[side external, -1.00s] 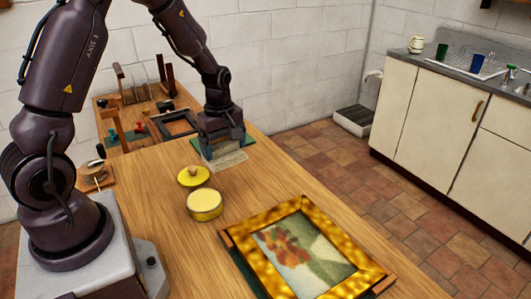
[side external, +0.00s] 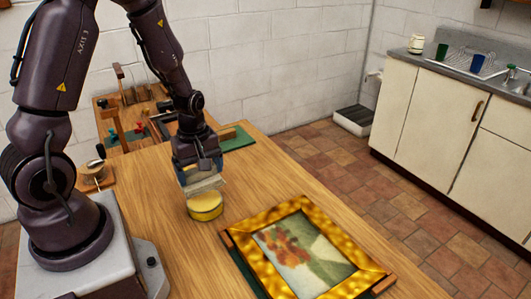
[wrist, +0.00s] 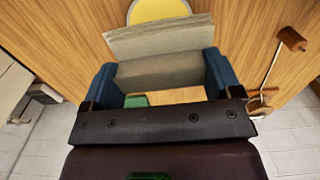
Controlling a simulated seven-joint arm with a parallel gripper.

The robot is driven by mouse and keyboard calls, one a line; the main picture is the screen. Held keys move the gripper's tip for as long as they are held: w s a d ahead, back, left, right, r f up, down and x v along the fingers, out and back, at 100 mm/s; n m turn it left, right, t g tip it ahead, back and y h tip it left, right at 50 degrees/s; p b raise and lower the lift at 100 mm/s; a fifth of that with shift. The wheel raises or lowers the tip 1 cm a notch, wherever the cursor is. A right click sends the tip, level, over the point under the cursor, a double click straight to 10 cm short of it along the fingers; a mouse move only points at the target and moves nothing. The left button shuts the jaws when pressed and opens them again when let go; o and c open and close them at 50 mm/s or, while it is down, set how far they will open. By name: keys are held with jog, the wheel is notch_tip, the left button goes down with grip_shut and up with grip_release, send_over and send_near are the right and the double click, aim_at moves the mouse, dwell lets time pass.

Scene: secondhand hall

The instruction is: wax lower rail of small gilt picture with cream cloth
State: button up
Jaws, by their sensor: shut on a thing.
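My gripper (side external: 199,174) is shut on the cream cloth (side external: 206,185), a folded greyish-cream pad that hangs below the fingers. In the wrist view the cloth (wrist: 160,42) lies between the two blue fingers. The cloth is just above the open round yellow tin of wax (side external: 206,211); whether it touches the wax I cannot tell. The tin's yellow top also shows beyond the cloth in the wrist view (wrist: 157,10). The small gilt picture (side external: 255,261), with a painting of red flowers, lies flat at the front right of the table, apart from my gripper.
A green mat (side external: 239,143) lies at the table's far end with a wooden block on it. Behind is a side bench with tools and a dark frame. A brush on a round holder (side external: 96,172) stands at left. Bare wood (side external: 258,180) lies right of the tin.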

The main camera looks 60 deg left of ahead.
aim_at(201, 181)
jog(key=shift+f, duration=1.85)
jog(key=shift+f, duration=0.75)
dwell(0.9)
jog(key=shift+r, duration=3.05)
